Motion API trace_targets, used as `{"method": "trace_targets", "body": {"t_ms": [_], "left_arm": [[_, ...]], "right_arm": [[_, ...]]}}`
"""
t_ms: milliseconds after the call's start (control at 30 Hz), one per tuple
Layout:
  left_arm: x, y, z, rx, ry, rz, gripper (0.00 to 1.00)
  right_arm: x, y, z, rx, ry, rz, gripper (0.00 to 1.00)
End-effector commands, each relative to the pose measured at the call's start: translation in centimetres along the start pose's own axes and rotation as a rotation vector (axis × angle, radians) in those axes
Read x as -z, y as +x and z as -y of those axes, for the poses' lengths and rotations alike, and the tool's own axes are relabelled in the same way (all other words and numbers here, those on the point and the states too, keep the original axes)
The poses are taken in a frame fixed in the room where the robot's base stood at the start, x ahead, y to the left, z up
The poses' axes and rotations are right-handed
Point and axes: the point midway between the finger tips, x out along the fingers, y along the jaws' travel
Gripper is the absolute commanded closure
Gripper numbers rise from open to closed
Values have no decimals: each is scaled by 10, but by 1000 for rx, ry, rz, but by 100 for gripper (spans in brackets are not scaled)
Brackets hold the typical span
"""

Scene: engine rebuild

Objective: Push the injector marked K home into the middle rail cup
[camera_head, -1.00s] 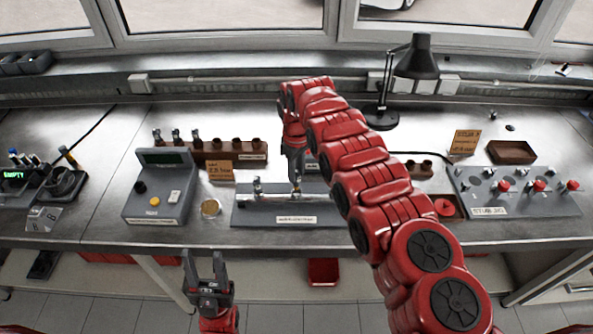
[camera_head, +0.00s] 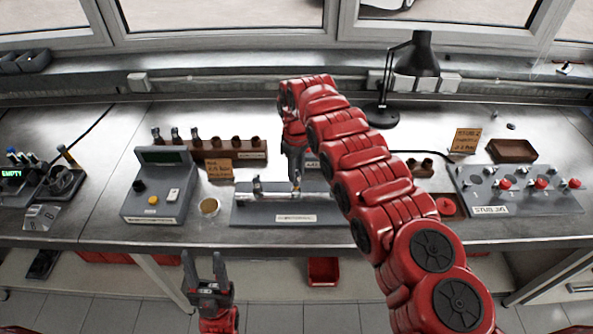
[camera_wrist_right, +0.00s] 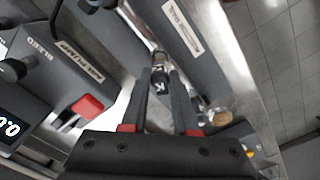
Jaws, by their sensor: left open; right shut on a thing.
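The grey rail (camera_head: 270,213) with a white label lies near the bench's front edge; it also shows in the right wrist view (camera_wrist_right: 207,60). One injector (camera_head: 257,186) stands upright at the rail's left part. My right gripper (camera_wrist_right: 164,90) points down over the middle of the rail, shut on the injector marked K (camera_wrist_right: 160,86). The letter K faces the wrist camera. The injector's lower end is at the rail, but I cannot tell how deep it sits in the cup. My left gripper (camera_head: 207,268) is open and empty, in front of the bench edge.
A grey box with a display (camera_head: 160,187) and a small round dish (camera_head: 209,207) stand left of the rail. A brown rack (camera_head: 222,150) with several holders is behind. A panel with red knobs (camera_head: 520,192) is at right. My right arm hides the rail's right part.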

Motion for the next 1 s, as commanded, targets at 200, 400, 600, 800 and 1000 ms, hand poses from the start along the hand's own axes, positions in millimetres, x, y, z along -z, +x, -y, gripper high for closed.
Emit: {"method": "trace_targets", "body": {"t_ms": [200,400,600,800,1000], "left_arm": [[0,-2,0,0,0,0,50],[0,-2,0,0,0,0,50],[-1,-3,0,0,0,0,50],[-1,-7,0,0,0,0,50],[-2,-11,-1,0,0,0,50]], "right_arm": [[0,1,0,0,0,0,100],[0,1,0,0,0,0,100],[0,2,0,0,0,-1,100],[0,6,0,0,0,-1,100],[0,10,0,-1,0,-1,100]]}}
